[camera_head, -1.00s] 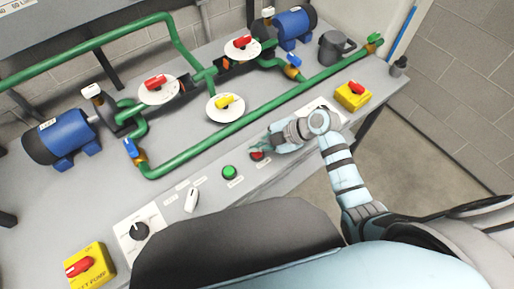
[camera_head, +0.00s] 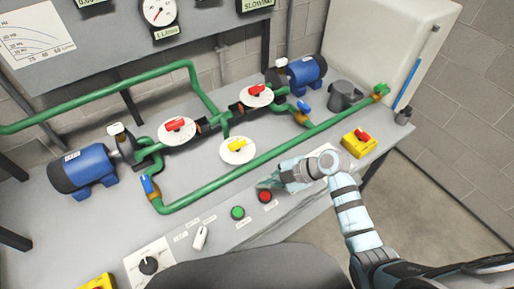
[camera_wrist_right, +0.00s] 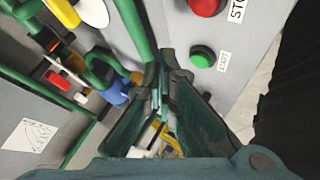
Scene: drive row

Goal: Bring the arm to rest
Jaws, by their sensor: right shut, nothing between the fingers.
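My right arm (camera_head: 352,215) reaches in from the lower right over the front of the bench. My right gripper (camera_head: 264,184) is shut and empty, just behind the red button (camera_head: 265,196) in the head view. I cannot tell whether it touches the panel. The green button (camera_head: 237,212) is to the left of the red one. In the right wrist view the shut fingers (camera_wrist_right: 160,80) point away, with the green button (camera_wrist_right: 202,56) and red button (camera_wrist_right: 205,5) beyond them to the right. My left gripper is not in view.
Green pipes (camera_head: 250,160) with colored valve handles run across the bench behind the gripper. Blue motors (camera_head: 84,170) stand at both ends. A yellow box with a red switch (camera_head: 359,142) is right of the wrist. Open floor (camera_head: 400,190) lies beyond the bench's right front edge.

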